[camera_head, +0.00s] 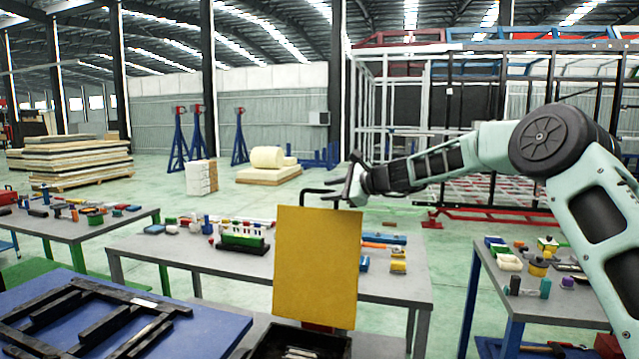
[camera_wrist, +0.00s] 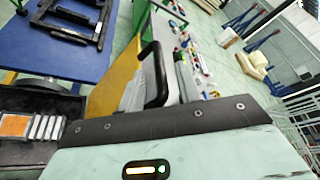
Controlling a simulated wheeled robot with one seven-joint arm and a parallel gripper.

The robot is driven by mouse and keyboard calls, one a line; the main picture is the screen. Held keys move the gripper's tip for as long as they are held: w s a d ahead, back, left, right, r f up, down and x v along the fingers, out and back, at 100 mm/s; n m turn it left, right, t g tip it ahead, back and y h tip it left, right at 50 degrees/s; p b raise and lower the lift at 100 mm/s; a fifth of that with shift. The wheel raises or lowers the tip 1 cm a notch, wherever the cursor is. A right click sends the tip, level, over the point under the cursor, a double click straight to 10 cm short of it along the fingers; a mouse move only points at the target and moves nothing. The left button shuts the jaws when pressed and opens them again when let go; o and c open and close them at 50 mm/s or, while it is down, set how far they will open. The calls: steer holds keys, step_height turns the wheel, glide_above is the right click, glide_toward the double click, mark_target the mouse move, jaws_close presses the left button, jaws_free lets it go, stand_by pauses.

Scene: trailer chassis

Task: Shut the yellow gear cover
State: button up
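The yellow gear cover (camera_head: 316,266) stands nearly upright, raised as a flat panel above a dark open box (camera_head: 262,341). A black bar handle (camera_head: 316,191) sticks up at its top edge. My gripper (camera_head: 346,176) is at the top right of the cover, beside the handle, with its fingers apart. In the wrist view the yellow cover (camera_wrist: 118,84) shows edge-on, and the black handle (camera_wrist: 154,76) lies in front of the gripper between grey finger parts. I cannot tell whether a finger touches the handle. The open box (camera_wrist: 68,103) holds orange and white pieces.
A blue table (camera_head: 215,333) with a black frame (camera_head: 80,318) is at the front left. Grey tables with small parts stand behind the cover (camera_head: 190,262) and at the right (camera_head: 530,303). Open floor and a metal frame structure (camera_head: 440,130) lie beyond.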

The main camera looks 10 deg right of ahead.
mark_target(323, 192)
steer(key=shift+p+x, duration=0.85)
steer(key=shift+x, duration=1.25)
steer(key=shift+c, duration=0.3)
jaws_close()
steer(key=shift+s+a+b, duration=0.1)
steer(key=shift+s+b, duration=0.05)
steer(key=shift+b, duration=0.15)
